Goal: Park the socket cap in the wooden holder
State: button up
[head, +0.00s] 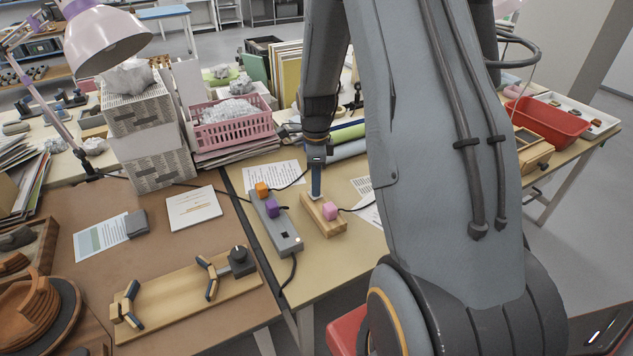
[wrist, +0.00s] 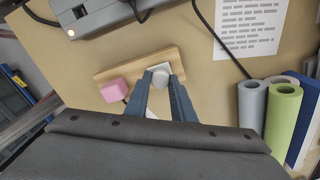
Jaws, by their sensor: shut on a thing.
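My gripper (wrist: 163,85) is shut on a small white socket cap (wrist: 161,70) in the wrist view. The cap is over one end of the wooden holder (wrist: 123,67); I cannot tell whether it is seated or just above. A pink plug (wrist: 114,91) stands at the holder's other end. In the head view my gripper (head: 316,188) points down at the far end of the wooden holder (head: 326,228), with the pink plug (head: 330,211) at the near end. The cap is mostly hidden there by the fingers.
A grey power strip (head: 290,242) with orange (head: 262,189) and purple (head: 272,208) plugs lies left of the holder; cords run nearby. Printed sheets (wrist: 249,28) and rolled tubes (wrist: 281,108) lie close by. A wooden jig (head: 190,290) is on the brown mat.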

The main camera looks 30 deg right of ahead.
jog(key=shift+f, duration=0.4)
jog(key=o, duration=1.5)
jog(key=shift+r, duration=0.2)
jog(key=shift+r+p, duration=2.55)
jog(key=shift+r, duration=1.35)
jog(key=shift+a, duration=0.1)
